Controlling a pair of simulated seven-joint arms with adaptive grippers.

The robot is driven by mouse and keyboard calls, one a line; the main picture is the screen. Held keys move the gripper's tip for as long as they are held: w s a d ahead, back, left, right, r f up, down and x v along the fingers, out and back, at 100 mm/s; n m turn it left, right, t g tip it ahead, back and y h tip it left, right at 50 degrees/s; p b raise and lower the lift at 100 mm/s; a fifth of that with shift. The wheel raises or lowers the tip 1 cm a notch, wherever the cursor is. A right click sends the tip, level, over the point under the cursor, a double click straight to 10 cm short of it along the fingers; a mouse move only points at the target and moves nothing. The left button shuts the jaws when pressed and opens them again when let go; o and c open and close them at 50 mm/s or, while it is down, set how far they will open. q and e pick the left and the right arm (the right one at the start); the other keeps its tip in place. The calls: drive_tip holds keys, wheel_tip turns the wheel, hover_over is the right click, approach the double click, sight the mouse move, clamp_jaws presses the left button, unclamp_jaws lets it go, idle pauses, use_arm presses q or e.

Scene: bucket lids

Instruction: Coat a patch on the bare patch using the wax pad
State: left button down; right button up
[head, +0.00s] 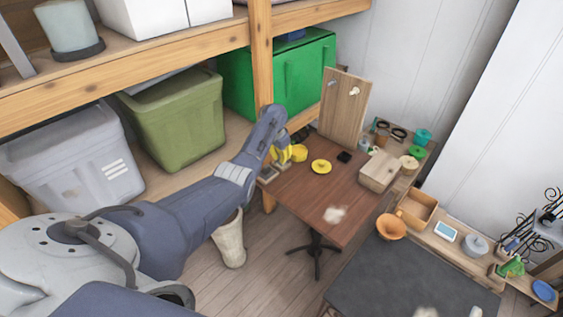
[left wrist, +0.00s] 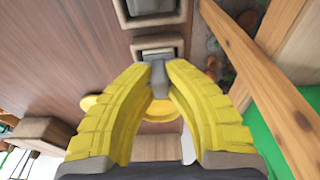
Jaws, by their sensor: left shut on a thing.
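A pale, irregular bare patch (head: 334,214) lies on the brown wooden table (head: 310,195), near its front edge. My left gripper (head: 285,156) is at the table's far left corner, well apart from that patch. In the left wrist view, its yellow fingers (left wrist: 158,78) are shut on a small grey piece, which looks like the wax pad (left wrist: 158,70). Its underside is hidden. My right gripper is in neither view.
An upright wooden board (head: 345,108) and a wooden box (head: 379,171) stand at the back and right. A wooden shelf post (head: 261,55) rises behind the arm. The table's middle is mostly clear.

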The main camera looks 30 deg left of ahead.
use_arm(q)
drive_tip(key=shift+r, duration=3)
